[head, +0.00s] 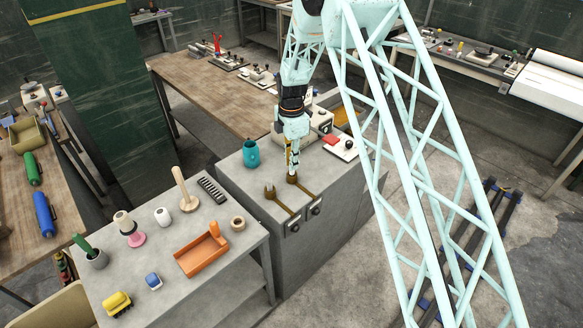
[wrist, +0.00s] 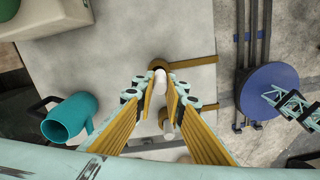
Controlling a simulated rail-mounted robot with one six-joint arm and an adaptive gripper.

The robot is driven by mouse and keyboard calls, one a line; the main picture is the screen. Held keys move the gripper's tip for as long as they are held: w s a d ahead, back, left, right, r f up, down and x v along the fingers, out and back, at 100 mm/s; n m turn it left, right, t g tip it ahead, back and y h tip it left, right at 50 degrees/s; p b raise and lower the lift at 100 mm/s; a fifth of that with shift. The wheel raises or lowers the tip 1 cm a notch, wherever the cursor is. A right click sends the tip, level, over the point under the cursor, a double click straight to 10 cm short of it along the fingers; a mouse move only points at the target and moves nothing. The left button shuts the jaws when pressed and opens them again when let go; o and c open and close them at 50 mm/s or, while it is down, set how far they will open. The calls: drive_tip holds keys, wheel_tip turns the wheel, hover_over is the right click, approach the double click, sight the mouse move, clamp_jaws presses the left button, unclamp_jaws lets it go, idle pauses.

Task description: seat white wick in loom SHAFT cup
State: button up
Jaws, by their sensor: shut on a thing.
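My gripper (wrist: 162,92) is shut on the white wick (wrist: 160,82), a slim pale cylinder between the fingertips. In the head view my gripper (head: 292,165) points down over a brass cup (head: 292,179) on the grey loom top. The wick's far end lines up with this cup (wrist: 157,66) in the wrist view; I cannot tell how deep it sits. A second brass cup (head: 269,193) stands to the left, with a pale piece in it. A similar pale piece (wrist: 168,130) shows between the fingers in the wrist view. Labels on the cups are not readable.
A teal mug (head: 251,153) stands on the loom top left of my gripper. A red-topped block (head: 334,140) lies to the right. The front-left table holds an orange tray (head: 201,254), a white spool (head: 162,216) and a wooden-handled tool (head: 185,192).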

drive_tip(key=shift+w, duration=0.2)
drive_tip(key=shift+f, duration=0.1)
drive_tip(key=shift+f+p, duration=0.3)
drive_tip(key=shift+f, duration=1.35)
drive_tip(key=shift+f, duration=0.15)
drive_tip(key=o, duration=0.7)
drive_tip(key=shift+c, duration=0.2)
drive_tip(key=shift+r, duration=0.2)
drive_tip(key=shift+r+b, duration=0.5)
drive_tip(key=shift+r, duration=5.45)
